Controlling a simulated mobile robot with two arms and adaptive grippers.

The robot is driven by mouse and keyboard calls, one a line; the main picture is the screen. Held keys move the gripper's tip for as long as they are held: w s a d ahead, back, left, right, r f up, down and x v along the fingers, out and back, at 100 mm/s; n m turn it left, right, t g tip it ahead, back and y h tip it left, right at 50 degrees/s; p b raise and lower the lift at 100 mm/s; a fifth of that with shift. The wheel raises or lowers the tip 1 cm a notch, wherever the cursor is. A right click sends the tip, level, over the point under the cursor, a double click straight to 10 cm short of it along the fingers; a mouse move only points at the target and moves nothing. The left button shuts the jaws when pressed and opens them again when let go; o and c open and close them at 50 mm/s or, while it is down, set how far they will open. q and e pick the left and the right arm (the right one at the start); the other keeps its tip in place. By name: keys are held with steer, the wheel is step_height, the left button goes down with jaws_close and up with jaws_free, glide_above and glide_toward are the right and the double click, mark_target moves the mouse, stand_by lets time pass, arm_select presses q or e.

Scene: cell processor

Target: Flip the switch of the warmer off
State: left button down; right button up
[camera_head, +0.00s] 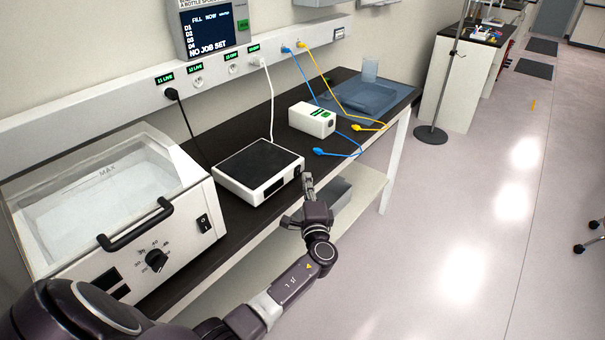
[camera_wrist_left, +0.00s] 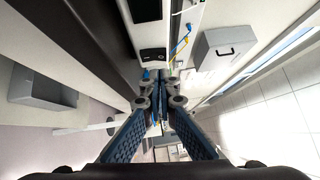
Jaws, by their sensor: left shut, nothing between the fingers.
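A flat white device with a black top plate (camera_head: 258,163), which I take to be the warmer, sits on the dark bench. Its front has a dark panel (camera_head: 275,186) and a small dark switch (camera_head: 297,172) near the right corner. In the left wrist view the switch (camera_wrist_left: 152,55) shows on the white front; its position cannot be read. My left gripper (camera_head: 308,181) is shut and empty, close to that front corner. Its fingertips (camera_wrist_left: 158,85) meet in the left wrist view; whether they touch the device is unclear. My right gripper is not in view.
A clear-lidded bath (camera_head: 105,172) with a black handle, knob and own rocker switch (camera_head: 203,222) stands at left. A white box (camera_head: 312,120), blue and yellow cables (camera_head: 365,127) and a blue tray (camera_head: 405,91) lie beyond the device. The floor at right is open.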

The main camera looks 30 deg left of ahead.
mark_target(298, 171)
arm_select(q)
steer(key=shift+a+r, duration=0.25)
steer(key=shift+a, duration=0.55)
steer(key=shift+a+f, duration=0.1)
steer(key=shift+a, duration=0.05)
steer(key=shift+a+r+n+g+p, duration=0.3)
steer(key=shift+r+n+g+p, duration=0.1)
steer(key=shift+p, duration=0.2)
steer(key=shift+f, duration=0.1)
